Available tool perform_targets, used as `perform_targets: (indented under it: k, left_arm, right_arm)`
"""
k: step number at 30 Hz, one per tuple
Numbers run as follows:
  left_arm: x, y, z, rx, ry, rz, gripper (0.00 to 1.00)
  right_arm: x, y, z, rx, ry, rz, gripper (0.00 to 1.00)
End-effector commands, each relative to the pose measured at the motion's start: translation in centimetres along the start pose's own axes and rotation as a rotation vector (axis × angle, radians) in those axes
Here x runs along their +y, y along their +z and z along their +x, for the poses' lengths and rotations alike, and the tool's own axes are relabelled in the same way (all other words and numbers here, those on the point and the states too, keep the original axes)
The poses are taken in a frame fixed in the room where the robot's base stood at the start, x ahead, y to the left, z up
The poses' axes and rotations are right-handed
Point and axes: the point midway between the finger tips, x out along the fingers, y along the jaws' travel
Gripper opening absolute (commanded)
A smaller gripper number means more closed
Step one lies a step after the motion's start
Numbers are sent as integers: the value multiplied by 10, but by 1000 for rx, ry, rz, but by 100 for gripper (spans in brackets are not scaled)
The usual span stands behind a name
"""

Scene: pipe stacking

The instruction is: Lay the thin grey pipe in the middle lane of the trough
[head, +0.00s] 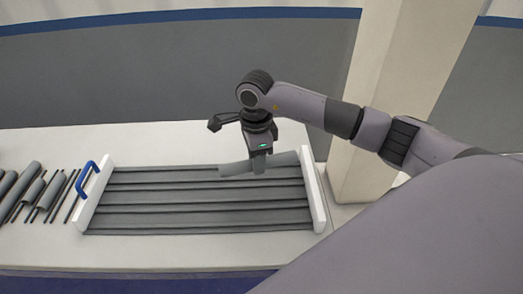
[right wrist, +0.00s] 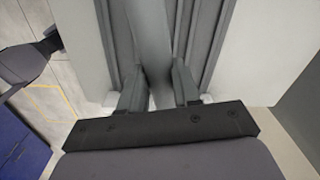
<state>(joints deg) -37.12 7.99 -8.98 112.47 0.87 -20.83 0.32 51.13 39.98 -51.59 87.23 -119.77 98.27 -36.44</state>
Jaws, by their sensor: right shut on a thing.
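The trough (head: 92,204) lies on the table, with white end walls and long grey lanes between ridges. My right gripper (head: 259,166) is over the back right part of the trough, shut on a grey pipe (head: 286,160). The pipe lies roughly along the lanes, a little skewed, over the back lanes. I cannot tell whether it touches the trough. In the right wrist view the pipe (right wrist: 150,38) runs between the two fingers (right wrist: 162,88), over the grey lanes. My left gripper is in neither view.
Several grey pipes (head: 28,178), thick and thin, lie left of the trough. A blue handle (head: 84,178) stands at the trough's left end. A pale column (head: 390,80) rises close behind the right end. The white table (head: 150,140) is clear behind the trough.

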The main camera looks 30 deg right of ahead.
Motion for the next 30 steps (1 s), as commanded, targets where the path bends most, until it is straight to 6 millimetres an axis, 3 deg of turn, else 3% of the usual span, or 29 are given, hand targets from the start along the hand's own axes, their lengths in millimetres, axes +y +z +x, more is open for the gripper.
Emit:
perform_targets:
  k: [7,17,30]
  left_arm:
    - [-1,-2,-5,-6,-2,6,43]
    - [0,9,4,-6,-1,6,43]
    - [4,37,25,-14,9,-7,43]
  right_arm:
    - [-4,-12,12,1,1,219,2]
    - [-4,-13,32,0,0,230,2]
    - [-4,-13,85,1,0,228,2]
